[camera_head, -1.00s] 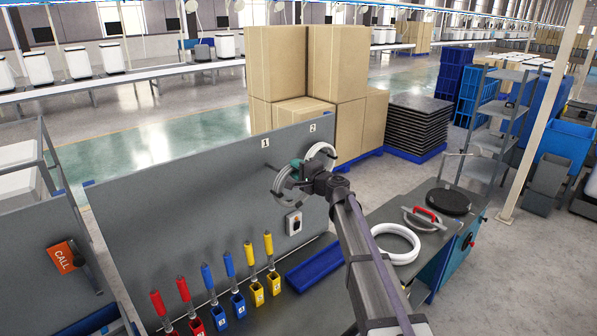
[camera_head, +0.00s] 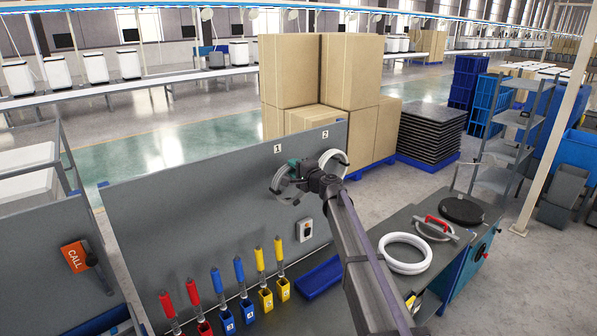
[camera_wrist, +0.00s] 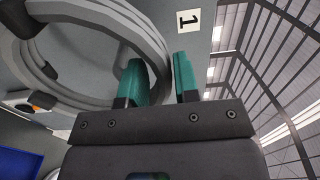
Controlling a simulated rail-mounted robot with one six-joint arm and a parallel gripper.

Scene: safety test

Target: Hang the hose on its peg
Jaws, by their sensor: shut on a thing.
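My gripper (camera_head: 293,171) has teal fingers, which also show in the wrist view (camera_wrist: 160,80). It is shut on a grey coiled hose (camera_head: 277,193) and holds it upright at the grey panel (camera_head: 190,200), below label 1 (camera_head: 278,148). The coil fills the upper left of the wrist view (camera_wrist: 100,88). A white ring (camera_head: 341,154) is at the panel below label 2 (camera_head: 325,134), partly behind my wrist.
A white coil (camera_head: 405,268), a red-handled tool (camera_head: 436,226) and a black disc (camera_head: 461,210) lie on the bench at right. Several coloured-handled tools (camera_head: 240,270) stand along the panel's foot. A switch box (camera_head: 306,230) is on the panel below the coil. Cardboard boxes (camera_head: 350,70) stand behind.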

